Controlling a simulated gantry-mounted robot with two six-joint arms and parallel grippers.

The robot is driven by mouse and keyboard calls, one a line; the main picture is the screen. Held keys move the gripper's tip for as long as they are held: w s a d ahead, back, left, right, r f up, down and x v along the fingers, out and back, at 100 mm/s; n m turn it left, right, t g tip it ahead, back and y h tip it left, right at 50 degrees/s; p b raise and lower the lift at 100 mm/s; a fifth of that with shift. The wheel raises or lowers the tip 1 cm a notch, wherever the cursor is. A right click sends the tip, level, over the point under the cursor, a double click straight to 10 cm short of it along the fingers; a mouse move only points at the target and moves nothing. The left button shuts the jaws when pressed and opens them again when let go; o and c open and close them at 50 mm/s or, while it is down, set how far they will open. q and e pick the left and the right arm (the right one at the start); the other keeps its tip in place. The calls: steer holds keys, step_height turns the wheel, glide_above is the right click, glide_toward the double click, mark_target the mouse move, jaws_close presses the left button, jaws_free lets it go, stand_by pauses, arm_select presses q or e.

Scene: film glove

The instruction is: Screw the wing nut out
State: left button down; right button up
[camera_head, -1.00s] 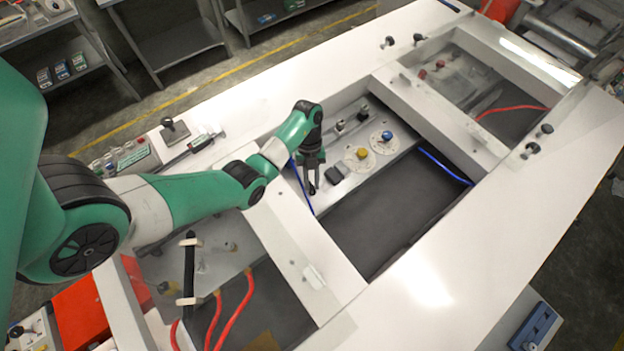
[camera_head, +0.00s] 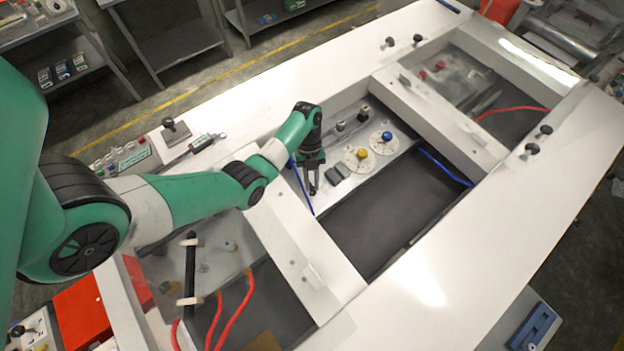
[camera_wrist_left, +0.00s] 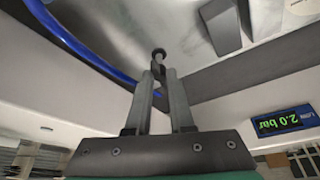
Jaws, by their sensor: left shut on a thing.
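My left gripper (camera_head: 312,187) points down into the middle recess of the white bench, near its left end. In the left wrist view its two grey fingers (camera_wrist_left: 159,80) are shut on a small dark part with a round end, which I take to be the wing nut (camera_wrist_left: 158,56). The fingers hide most of it, so its wings and thread cannot be made out. In the head view it is too small to tell apart from the fingertips. My right gripper is in neither view.
A blue hose (camera_head: 303,188) runs close beside the gripper. A dark grey block (camera_head: 338,172), a yellow knob (camera_head: 362,154) and a blue knob (camera_head: 387,135) are to its right. The wrist view shows a display (camera_wrist_left: 283,121). The recess's dark floor (camera_head: 385,215) is clear.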

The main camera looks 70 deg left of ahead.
arm_select(q)
steer(key=shift+r+n+p, duration=0.2)
steer(key=shift+n+p, duration=0.3)
steer(key=shift+p, duration=0.35)
steer(key=n+t+p, duration=0.1)
steer(key=n+p, duration=0.1)
steer(key=shift+s+p, duration=0.15)
steer(key=shift+p, duration=0.2)
steer(key=shift+n+t+p, duration=0.4)
steer(key=shift+n+p, duration=0.15)
steer(key=shift+n, duration=0.35)
steer(key=shift+s+f+n+t, duration=0.15)
steer(key=shift+n+t, duration=0.25)
steer(key=shift+n, duration=0.4)
steer(key=n+t+y, duration=0.1)
steer(key=n, duration=0.3)
steer(key=shift+s+d+f, duration=0.1)
steer(key=n, duration=0.2)
steer(key=n+t+y, duration=0.1)
steer(key=n, duration=0.1)
steer(key=shift+d+y, duration=0.15)
steer(key=shift+y, duration=0.15)
steer(key=shift+s+n+y, duration=0.1)
steer(key=shift+n+y, duration=0.3)
steer(key=shift+n, duration=0.9)
steer(key=shift+d+n+t, duration=0.1)
steer(key=shift+n+t, duration=0.2)
steer(key=shift+n, duration=0.2)
